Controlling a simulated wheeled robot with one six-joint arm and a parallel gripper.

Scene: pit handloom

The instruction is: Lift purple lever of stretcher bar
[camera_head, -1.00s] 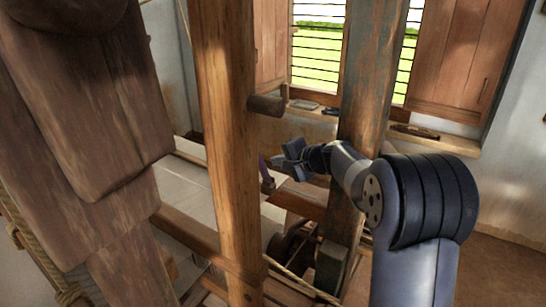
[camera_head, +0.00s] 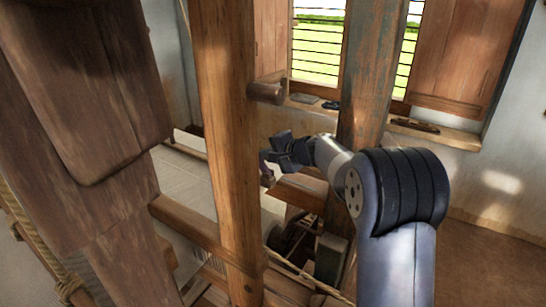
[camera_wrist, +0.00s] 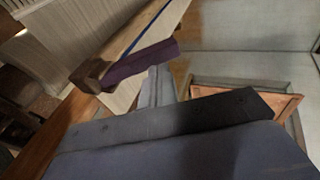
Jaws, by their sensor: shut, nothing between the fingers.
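The purple lever (camera_wrist: 140,64) shows in the wrist view, slanting up to the right from a small wooden end block (camera_wrist: 91,75) of the stretcher bar (camera_wrist: 140,30). In the head view only a small part of the lever (camera_head: 264,162) shows, between the near wooden post and my gripper. My gripper (camera_head: 279,149) is shut and empty, close to the right of the lever there. In the wrist view my gripper (camera_wrist: 160,85) fills the lower part, its tip just below the lever. I cannot tell whether they touch.
A near wooden post (camera_head: 230,150) stands left of my gripper, and a darker post (camera_head: 365,85) stands behind my arm. A wooden peg (camera_head: 266,91) juts out above my gripper. Pale cloth (camera_head: 185,180) lies beyond the near post.

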